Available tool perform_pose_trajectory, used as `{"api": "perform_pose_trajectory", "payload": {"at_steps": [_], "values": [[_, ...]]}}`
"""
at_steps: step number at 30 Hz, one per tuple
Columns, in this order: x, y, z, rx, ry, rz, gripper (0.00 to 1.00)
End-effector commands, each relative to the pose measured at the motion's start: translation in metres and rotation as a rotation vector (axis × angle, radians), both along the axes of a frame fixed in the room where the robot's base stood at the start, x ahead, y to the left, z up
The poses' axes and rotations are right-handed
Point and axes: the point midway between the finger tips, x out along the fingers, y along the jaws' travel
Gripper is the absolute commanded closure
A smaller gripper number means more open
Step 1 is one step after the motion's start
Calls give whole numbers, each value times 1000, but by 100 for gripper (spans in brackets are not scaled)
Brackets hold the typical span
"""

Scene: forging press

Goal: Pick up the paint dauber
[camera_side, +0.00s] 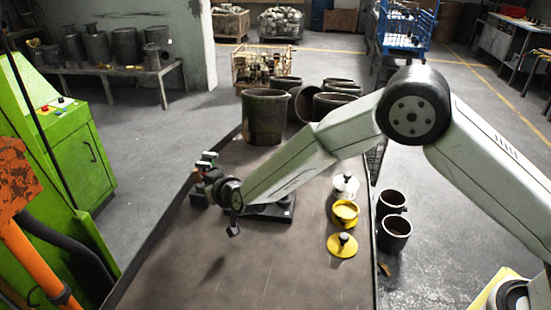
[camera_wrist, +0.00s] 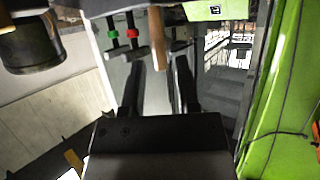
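My gripper (camera_wrist: 159,62) shows in the wrist view with its two dark fingers apart and a clear gap between them. A tan, wooden-looking handle (camera_wrist: 157,32) stands beyond the gap, its lower end near the level of the fingertips. It may be the paint dauber; its head is not clear to see. I see no finger contact with it. Left of it are a red-ringed tool (camera_wrist: 132,34) and a green-ringed tool (camera_wrist: 112,34).
A dark base (camera_side: 273,210) lies on the brown table (camera_side: 265,265). A large dark pot (camera_side: 265,117) stands behind. A green cabinet (camera_side: 80,155) is on the left. The front table area is clear.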

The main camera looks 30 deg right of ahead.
Motion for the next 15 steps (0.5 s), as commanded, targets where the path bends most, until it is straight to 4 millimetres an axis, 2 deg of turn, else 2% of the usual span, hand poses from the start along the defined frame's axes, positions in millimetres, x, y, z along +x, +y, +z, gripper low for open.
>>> {"api": "perform_pose_trajectory", "payload": {"at_steps": [6,15], "values": [[10,1,-5,-1,1,-1,60],[12,1,-5,1,1,0,60]]}}
